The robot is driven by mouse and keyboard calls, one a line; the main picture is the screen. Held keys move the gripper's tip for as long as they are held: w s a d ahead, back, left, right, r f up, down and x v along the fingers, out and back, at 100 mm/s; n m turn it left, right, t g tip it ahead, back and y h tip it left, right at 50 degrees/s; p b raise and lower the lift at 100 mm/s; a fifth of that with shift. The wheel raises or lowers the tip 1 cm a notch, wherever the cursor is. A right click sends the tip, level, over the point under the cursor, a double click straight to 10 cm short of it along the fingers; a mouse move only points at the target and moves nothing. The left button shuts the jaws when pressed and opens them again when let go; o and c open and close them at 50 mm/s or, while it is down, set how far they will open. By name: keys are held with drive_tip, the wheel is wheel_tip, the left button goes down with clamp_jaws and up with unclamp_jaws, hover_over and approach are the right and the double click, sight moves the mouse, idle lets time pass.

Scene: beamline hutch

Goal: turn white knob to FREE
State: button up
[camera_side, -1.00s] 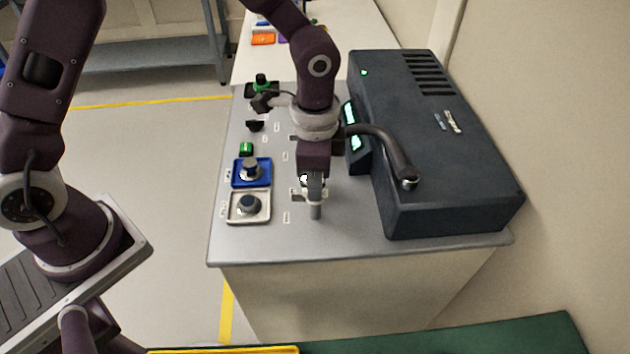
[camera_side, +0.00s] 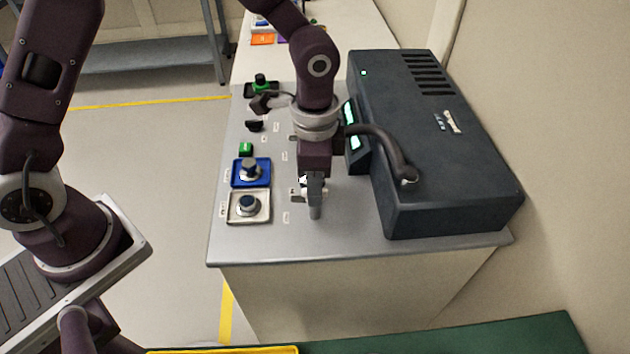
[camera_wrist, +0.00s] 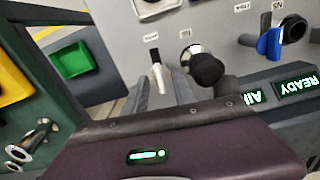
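In the wrist view, a slim white knob (camera_wrist: 158,76) with a dark tip stands on the grey panel, between the fingers of my gripper (camera_wrist: 162,94). A finger stands on each side of it; whether they touch it is unclear. In the side view my gripper (camera_side: 315,208) points down low over the right of the panel, largely hiding what lies under it. The small label (camera_wrist: 151,38) beside the white knob is not readable, so its setting cannot be told.
A round black knob (camera_wrist: 207,69) stands close to the right finger in the wrist view, with a blue knob (camera_wrist: 270,42) farther right. Knobs on a blue plate (camera_side: 237,182) and a white plate (camera_side: 234,218) lie left of my gripper. A dark instrument box (camera_side: 440,150) stands close on the right.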

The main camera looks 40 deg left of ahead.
wheel_tip(320, 180, up, 7)
drive_tip(key=shift+r, duration=0.1)
idle(0.3)
drive_tip(key=s+a+r+n+t, duration=0.3)
drive_tip(key=s+a+r+n, duration=0.2)
drive_tip(key=s+a+r, duration=0.55)
drive_tip(key=s+a+r+n+t, duration=0.2)
drive_tip(key=s+n, duration=0.3)
drive_tip(key=s, duration=0.3)
drive_tip(key=shift+r+t, duration=0.15)
drive_tip(key=shift+t, duration=0.15)
drive_tip(key=shift+a, duration=0.1)
